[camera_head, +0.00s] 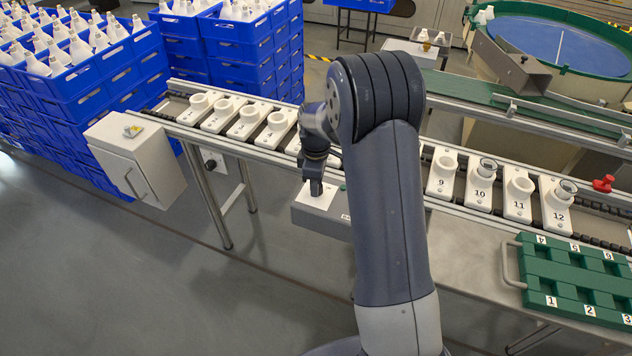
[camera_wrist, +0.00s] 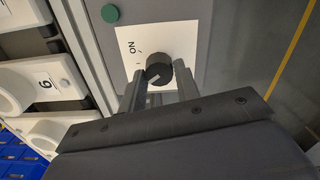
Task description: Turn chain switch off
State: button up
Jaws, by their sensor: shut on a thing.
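The chain switch is a round black knob (camera_wrist: 160,66) on a white plate (camera_wrist: 188,36) in the wrist view. The word ON is printed at the plate's left side. A light pointer line on the knob runs at a slant; its exact setting is hard to tell. My gripper (camera_wrist: 159,76) is shut on the knob, one finger on each side. In the head view, my gripper (camera_head: 316,187) reaches down to the grey switch box (camera_head: 312,217) at the conveyor's front edge. The knob is hidden there.
A green button (camera_wrist: 110,13) sits beside the plate. Numbered white sockets, including socket 9 (camera_head: 441,176), line the conveyor. A green tray (camera_head: 541,268) is at the right, a red piece (camera_head: 604,183) behind it. Blue crates (camera_head: 110,75) of bulbs stand left. A grey cabinet (camera_head: 150,165) hangs at the conveyor's left end.

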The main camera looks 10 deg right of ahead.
jog(key=o, duration=1)
jog(key=shift+c, duration=0.2)
notch_tip(320, 180, up, 11)
jog(key=shift+f, duration=0.2)
notch_tip(320, 180, down, 11)
jog(key=shift+r, duration=0.15)
jog(key=shift+r, duration=0.1)
dwell(0.5)
